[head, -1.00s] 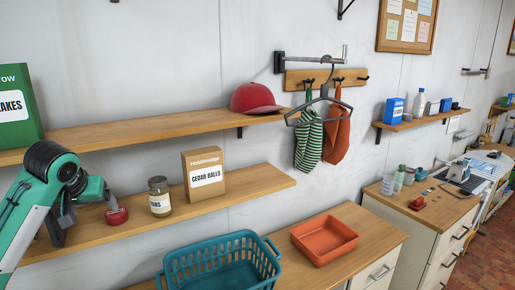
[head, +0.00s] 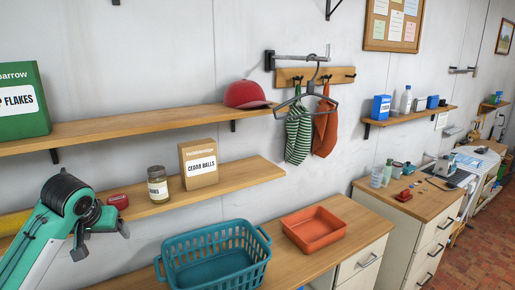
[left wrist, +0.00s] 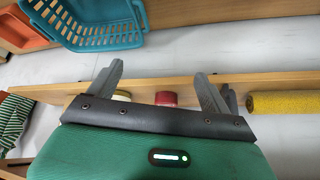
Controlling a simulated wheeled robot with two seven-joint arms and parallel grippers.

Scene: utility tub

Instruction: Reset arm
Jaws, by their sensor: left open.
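My left arm comes in at the lower left of the head view. My left gripper (head: 100,240) is open and empty, in front of the lower shelf (head: 225,180). A small red round item (head: 117,201) lies on that shelf, apart from the fingers. The left wrist view shows the spread fingers of the gripper (left wrist: 160,75), with the red item (left wrist: 166,98) seen beyond them between the tips. My right gripper is not in view.
On the lower shelf stand a labelled jar (head: 157,184) and a cedar balls box (head: 199,163). A teal basket (head: 215,262) and an orange tray (head: 314,229) sit on the counter below. A yellow cylinder (left wrist: 284,103) lies on the shelf near my gripper.

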